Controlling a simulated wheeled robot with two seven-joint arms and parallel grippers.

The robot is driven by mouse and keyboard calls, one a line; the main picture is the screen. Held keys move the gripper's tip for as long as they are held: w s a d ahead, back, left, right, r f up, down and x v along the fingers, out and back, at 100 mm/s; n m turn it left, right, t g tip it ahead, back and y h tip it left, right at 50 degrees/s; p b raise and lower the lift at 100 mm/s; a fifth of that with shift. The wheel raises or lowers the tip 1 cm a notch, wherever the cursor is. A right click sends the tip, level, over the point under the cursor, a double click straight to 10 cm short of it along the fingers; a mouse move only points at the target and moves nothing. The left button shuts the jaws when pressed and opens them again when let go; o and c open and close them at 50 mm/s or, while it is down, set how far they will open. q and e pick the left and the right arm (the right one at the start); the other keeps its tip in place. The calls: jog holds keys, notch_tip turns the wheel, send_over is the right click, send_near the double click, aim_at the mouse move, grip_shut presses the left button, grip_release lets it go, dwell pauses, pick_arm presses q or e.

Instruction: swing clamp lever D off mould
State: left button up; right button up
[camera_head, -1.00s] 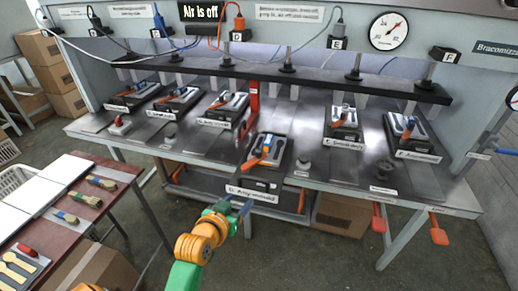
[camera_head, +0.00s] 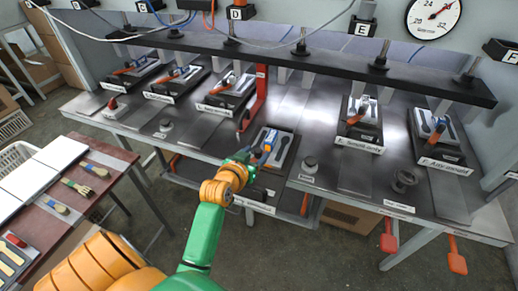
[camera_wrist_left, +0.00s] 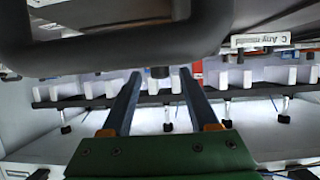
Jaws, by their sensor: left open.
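Mould D (camera_head: 286,146) is a dark tray with a grey spoon-shaped insert, on a slide pulled out at the front of the press bench. Its clamp lever, orange in the earlier frame, is mostly hidden now behind my left gripper (camera_head: 247,155); a small blue part (camera_head: 267,148) shows on the mould. My left gripper reaches the mould's near left side from the front. In the left wrist view its two fingers (camera_wrist_left: 160,76) are apart, with a short dark stub showing between their tips. I cannot tell whether it touches the lever. My right gripper is out of view.
Mould C (camera_head: 229,92) and a red upright frame (camera_head: 259,95) stand behind on the left. Mould E (camera_head: 358,124) and mould F (camera_head: 440,138) are at right. A round knob (camera_head: 310,165) stands just right of mould D.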

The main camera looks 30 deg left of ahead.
pick_arm(q)
jog(key=shift+x, duration=1.4)
jog(key=shift+s, duration=0.2)
jog(key=shift+c, duration=1)
grip_shut()
